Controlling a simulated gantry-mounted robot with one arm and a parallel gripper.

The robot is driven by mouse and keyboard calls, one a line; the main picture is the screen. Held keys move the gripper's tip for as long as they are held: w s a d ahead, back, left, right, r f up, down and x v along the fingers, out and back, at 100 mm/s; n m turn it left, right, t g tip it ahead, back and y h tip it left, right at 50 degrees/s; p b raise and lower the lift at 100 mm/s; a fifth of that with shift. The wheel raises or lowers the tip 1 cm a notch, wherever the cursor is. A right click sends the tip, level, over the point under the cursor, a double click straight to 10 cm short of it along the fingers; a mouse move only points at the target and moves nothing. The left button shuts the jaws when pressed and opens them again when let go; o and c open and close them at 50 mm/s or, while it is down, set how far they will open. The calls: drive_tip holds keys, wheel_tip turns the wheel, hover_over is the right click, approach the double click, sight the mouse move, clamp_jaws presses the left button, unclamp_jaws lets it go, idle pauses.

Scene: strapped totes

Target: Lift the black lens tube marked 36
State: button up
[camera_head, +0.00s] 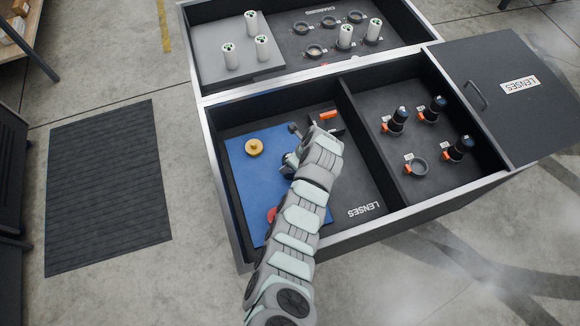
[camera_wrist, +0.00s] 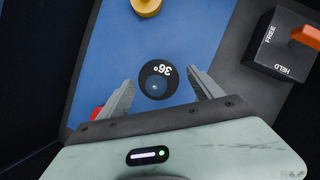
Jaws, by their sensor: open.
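The black lens tube marked 36 (camera_wrist: 157,80) shows end-on from above in the wrist view, over the blue panel (camera_wrist: 130,70). It lies between the two spread fingers of my gripper (camera_wrist: 160,76), with a gap on both sides. My gripper is open and empty; how far its tips are above or beside the tube is hard to tell. In the head view my gripper (camera_head: 290,160) is over the blue panel (camera_head: 243,180) in the left bay, and my arm hides much of this spot, so the tube cannot be made out surely there.
A gold knob (camera_head: 254,147) and a partly hidden red piece (camera_head: 271,214) are on the panel. A black FREE/HELD box (camera_wrist: 280,45) with an orange lever (camera_wrist: 306,37) stands to the right. Tote walls and a divider (camera_head: 368,140) enclose the bay. Several lenses stand in the right bay.

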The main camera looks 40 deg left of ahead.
drive_tip(key=b+x, duration=0.1)
drive_tip(key=x, duration=0.4)
drive_tip(key=shift+f+b, duration=0.1)
drive_tip(key=shift+b, duration=0.3)
drive_tip(key=shift+c, duration=0.4)
clamp_jaws()
